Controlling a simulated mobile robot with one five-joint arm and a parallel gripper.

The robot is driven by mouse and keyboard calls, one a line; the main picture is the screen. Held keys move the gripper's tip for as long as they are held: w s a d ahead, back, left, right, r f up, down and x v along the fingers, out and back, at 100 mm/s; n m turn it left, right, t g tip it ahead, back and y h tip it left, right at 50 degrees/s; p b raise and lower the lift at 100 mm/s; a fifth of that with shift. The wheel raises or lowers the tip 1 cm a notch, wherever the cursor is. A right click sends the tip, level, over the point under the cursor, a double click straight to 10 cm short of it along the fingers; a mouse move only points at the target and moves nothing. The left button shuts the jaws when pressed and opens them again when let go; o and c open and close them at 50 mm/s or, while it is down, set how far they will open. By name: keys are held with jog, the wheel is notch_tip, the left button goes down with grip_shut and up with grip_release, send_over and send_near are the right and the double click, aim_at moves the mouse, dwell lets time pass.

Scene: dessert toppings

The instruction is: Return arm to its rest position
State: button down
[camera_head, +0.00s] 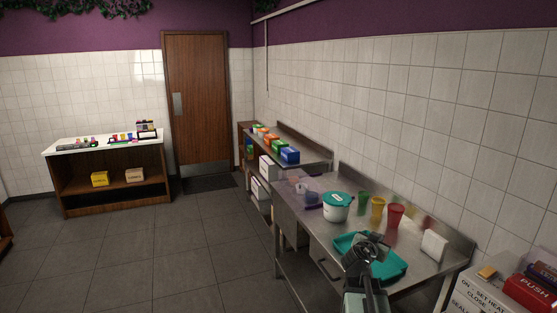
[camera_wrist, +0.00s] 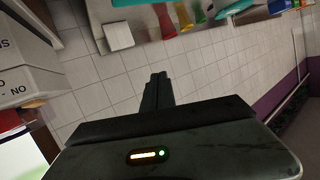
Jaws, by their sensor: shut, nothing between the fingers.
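My gripper (camera_head: 375,240) is at the lower middle right of the head view, in front of and above a teal tray (camera_head: 396,268) on the steel table. The arm covers part of the tray. In the wrist view my gripper (camera_wrist: 158,78) shows as two dark fingers close together, with nothing between them. That view is turned over and faces the tiled wall; the edge of the teal tray (camera_wrist: 130,3) is at its top.
The steel table (camera_head: 318,230) also holds a white tub with a teal lid (camera_head: 337,206), green, yellow and red cups (camera_head: 395,217) and a white block (camera_head: 434,246). White boxes (camera_head: 490,292) stand at the right. The grey floor (camera_head: 170,250) at left is clear.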

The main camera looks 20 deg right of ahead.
jog(key=w+a+f+n+y, duration=0.1)
jog(key=w+a+f+y, duration=0.15)
jog(key=a, duration=0.45)
jog(key=w+a+f+n+y, duration=0.1)
jog(key=w+a+f, duration=0.15)
jog(key=a, duration=0.55)
jog(key=s+a+f+n+g+y, duration=0.2)
jog(key=a+f, duration=0.3)
jog(key=a, duration=0.5)
jog(key=s+a+f+n+g+y, duration=0.1)
jog(key=s+a+f+n+y, duration=0.2)
jog(key=a, duration=0.6)
jog(key=s+a+f+n+g+y, duration=0.3)
jog(key=s+a+f+n+g, duration=0.1)
jog(key=s+a, duration=0.5)
jog(key=shift+s+a+f+n+g+y+b, duration=0.15)
jog(key=shift+s+f+n+g+y+b, duration=0.2)
jog(key=shift+n+g, duration=0.35)
jog(key=shift+w, duration=0.1)
